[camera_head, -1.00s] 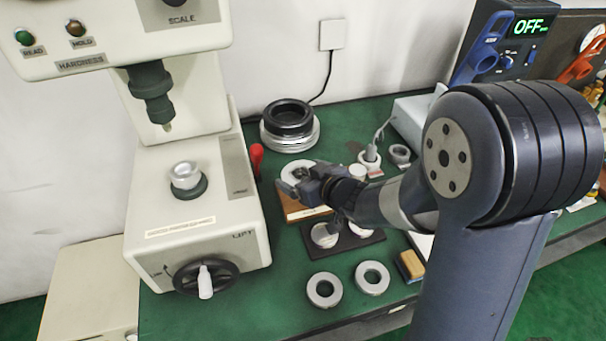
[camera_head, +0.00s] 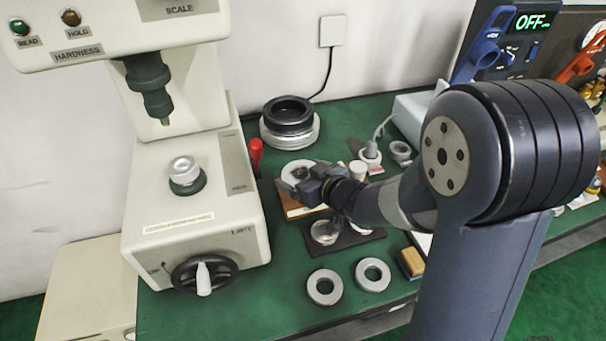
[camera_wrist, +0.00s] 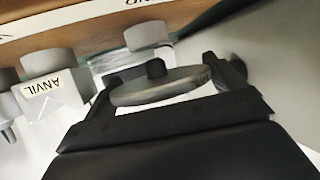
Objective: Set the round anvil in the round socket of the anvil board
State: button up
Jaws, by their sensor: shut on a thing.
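My gripper (camera_head: 303,188) is low over the brown wooden board (camera_head: 291,209) in the head view. In the wrist view its fingers (camera_wrist: 163,82) are shut on a grey round disc (camera_wrist: 160,91), seen nearly edge on, which looks like the round anvil. A white label reading ANVIL (camera_wrist: 43,87) shows left of the fingers, beside pale grey blocks. A dark plate (camera_head: 344,242) with pale discs lies just in front of the wooden board. I cannot tell the round socket in either view; the gripper and arm cover part of this area.
The hardness tester (camera_head: 195,218) stands at left with a silver cylinder (camera_head: 183,168) on its spindle. Two steel rings (camera_head: 324,287) lie in front. Stacked black and silver rings (camera_head: 289,122) stand behind, near a red handle (camera_head: 255,155). Green table (camera_head: 240,310) is free at front left.

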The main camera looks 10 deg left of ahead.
jog(key=shift+r, duration=0.2)
jog(key=shift+r+p, duration=0.4)
jog(key=shift+p, duration=0.2)
jog(key=shift+f+b, duration=0.3)
jog(key=shift+f, duration=0.15)
dwell(1.5)
jog(key=shift+r+p, duration=0.45)
jog(key=shift+r, duration=0.05)
jog(key=o, duration=1.2)
jog(key=shift+f, duration=0.15)
jog(key=shift+s, duration=0.1)
